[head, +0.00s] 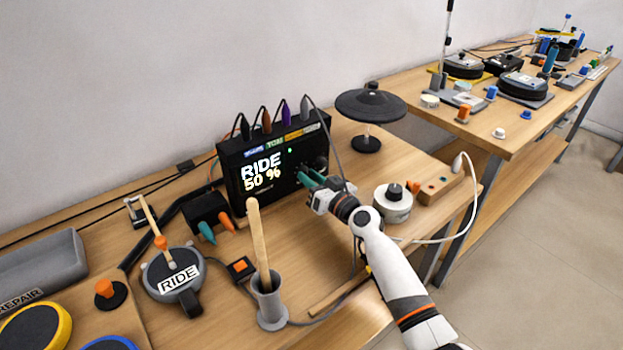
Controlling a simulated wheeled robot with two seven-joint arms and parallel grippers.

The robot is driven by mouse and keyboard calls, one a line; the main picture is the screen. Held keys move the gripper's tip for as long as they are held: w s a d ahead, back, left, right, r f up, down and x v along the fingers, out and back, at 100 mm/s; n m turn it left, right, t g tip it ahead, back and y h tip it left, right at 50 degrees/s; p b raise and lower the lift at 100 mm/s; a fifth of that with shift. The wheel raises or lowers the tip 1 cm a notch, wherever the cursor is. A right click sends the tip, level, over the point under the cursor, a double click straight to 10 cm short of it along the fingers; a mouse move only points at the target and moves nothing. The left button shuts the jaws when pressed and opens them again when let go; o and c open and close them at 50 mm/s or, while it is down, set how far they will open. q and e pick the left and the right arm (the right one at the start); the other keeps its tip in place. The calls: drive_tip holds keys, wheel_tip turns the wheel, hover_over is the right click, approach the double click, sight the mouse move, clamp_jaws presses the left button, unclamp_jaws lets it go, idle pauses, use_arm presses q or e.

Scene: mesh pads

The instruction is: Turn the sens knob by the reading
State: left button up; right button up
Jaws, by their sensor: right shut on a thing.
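The black drum module (236,192) stands on the wooden bench, its screen (262,172) reading "RIDE 50 %". A small green light shows right of the text. My right gripper (305,177) reaches to the lower right of the module's front face. Its teal fingers are shut on a knob there, which they mostly hide; I cannot read its label or pointer. Another dark knob (321,163) shows just above the fingers. My left gripper is not in view.
Cables rise from the module's top. A black cymbal pad (370,104) stands behind right, a white round pot with a dark knob (393,204) right of my wrist. A grey cup with a drumstick (270,302) and a RIDE pad (160,277) stand in front. A second bench (500,134) is at right.

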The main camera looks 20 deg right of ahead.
drive_tip(key=shift+m, duration=1.3)
drive_tip(key=m, duration=0.2)
drive_tip(key=shift+m+b, duration=0.3)
drive_tip(key=shift+m, duration=0.1)
drive_tip(key=m, duration=0.6)
drive_tip(key=shift+p, duration=0.3)
drive_tip(key=o, duration=1)
drive_tip(key=shift+s, duration=0.15)
